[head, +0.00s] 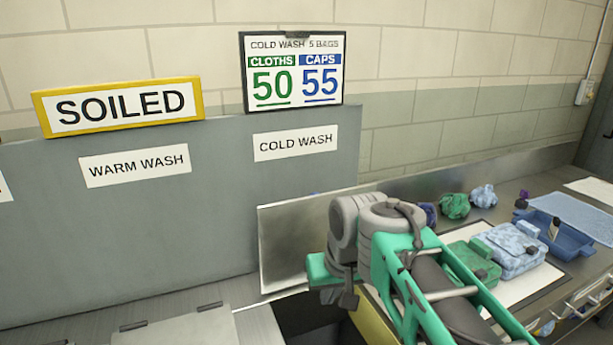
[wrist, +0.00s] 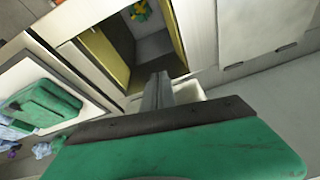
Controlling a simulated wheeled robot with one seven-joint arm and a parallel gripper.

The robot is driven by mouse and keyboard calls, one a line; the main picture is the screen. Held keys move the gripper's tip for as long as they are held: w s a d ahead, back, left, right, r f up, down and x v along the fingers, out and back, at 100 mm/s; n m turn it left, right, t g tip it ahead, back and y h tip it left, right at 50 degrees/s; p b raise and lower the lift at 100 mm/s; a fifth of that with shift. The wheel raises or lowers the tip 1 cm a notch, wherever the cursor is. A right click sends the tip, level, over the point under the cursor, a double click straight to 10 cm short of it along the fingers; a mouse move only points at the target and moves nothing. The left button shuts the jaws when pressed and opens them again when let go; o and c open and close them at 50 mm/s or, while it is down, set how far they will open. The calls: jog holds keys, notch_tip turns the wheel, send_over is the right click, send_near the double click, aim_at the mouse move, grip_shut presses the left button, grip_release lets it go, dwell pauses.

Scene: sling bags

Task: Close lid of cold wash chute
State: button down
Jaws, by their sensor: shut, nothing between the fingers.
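The cold wash chute's lid (head: 285,245) is a silver metal panel standing up and open, below the COLD WASH label. The dark chute opening (head: 303,318) lies in front of it, partly hidden by my arm. In the wrist view the opening (wrist: 125,45) shows yellow inner walls, with a green and yellow item (wrist: 140,12) down inside. My gripper (wrist: 158,92) is shut and empty, its fingers at the opening's edge in that view. In the head view my green and grey wrist overlaps the lid's right part. I cannot tell whether it touches the lid.
The closed warm wash lid (head: 180,328) is left of the opening. Green (head: 474,263) and blue (head: 515,248) sling bags lie on a white mat at right. A blue tray (head: 560,232) and crumpled cloths (head: 455,206) are beyond. A grey back panel (head: 120,230) rises behind the counter.

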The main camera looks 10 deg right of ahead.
jog(key=w+a+r+p, duration=0.1)
jog(key=w+r+p, duration=0.1)
jog(key=w+r, duration=0.9)
notch_tip(320, 180, up, 12)
jog(key=f+n+t+p, duration=0.1)
jog(key=n+t+p, duration=0.1)
jog(key=p, duration=0.1)
send_over(307, 201)
jog(key=f, duration=0.2)
jog(key=f+b, duration=0.1)
jog(key=f, duration=0.2)
jog(key=w+f+b, duration=0.1)
jog(key=f, duration=0.2)
jog(key=shift+d+f, duration=0.1)
jog(key=shift+f, duration=0.05)
jog(key=shift+w+f, duration=0.1)
jog(key=shift+f, duration=0.05)
jog(key=shift+f+b, duration=0.1)
jog(key=shift+b, duration=0.2)
